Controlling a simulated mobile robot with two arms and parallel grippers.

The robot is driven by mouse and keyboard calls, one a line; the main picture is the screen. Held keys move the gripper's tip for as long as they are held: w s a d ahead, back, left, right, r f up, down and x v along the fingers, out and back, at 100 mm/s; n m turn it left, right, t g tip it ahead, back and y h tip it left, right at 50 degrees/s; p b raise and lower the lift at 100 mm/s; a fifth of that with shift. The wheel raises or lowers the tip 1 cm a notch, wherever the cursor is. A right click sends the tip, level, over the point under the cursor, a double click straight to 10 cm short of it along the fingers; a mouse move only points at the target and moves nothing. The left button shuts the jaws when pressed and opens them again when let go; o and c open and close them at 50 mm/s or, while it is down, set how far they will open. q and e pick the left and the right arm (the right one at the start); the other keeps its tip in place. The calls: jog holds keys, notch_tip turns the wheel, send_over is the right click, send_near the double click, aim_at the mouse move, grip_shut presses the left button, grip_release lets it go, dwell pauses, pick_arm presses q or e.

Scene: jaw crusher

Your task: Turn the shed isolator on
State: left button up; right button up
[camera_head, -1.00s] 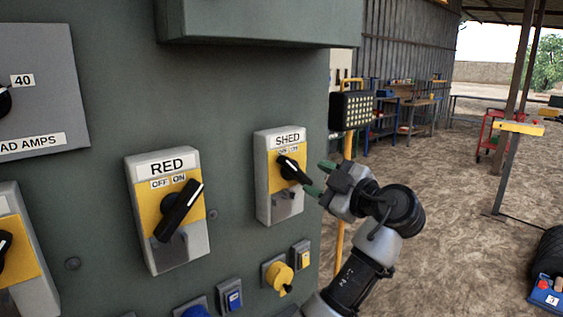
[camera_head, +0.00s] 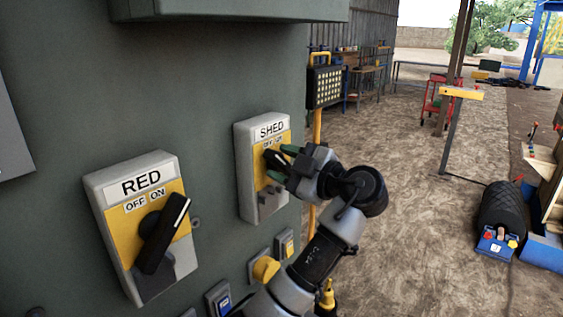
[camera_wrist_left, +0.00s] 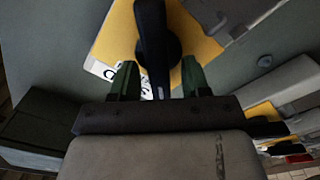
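The shed isolator (camera_head: 247,190) is a grey box with a yellow plate and a SHED label, on the right part of the green panel. Its black handle (camera_head: 272,159) points to the upper left, toward the OFF side. The handle also shows in the left wrist view (camera_wrist_left: 152,40). My left gripper (camera_head: 281,160) is at the handle, its green fingertips apart. In the left wrist view the fingers (camera_wrist_left: 160,80) stand open on either side of the handle's end, with gaps visible. My right gripper is not in view.
The RED isolator (camera_head: 120,220) is to the left on the same panel, its handle tilted toward ON. A panel overhang (camera_head: 230,10) is above. Open dirt ground (camera_head: 400,200) lies to the right.

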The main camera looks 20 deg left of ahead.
pick_arm(q)
grip_shut()
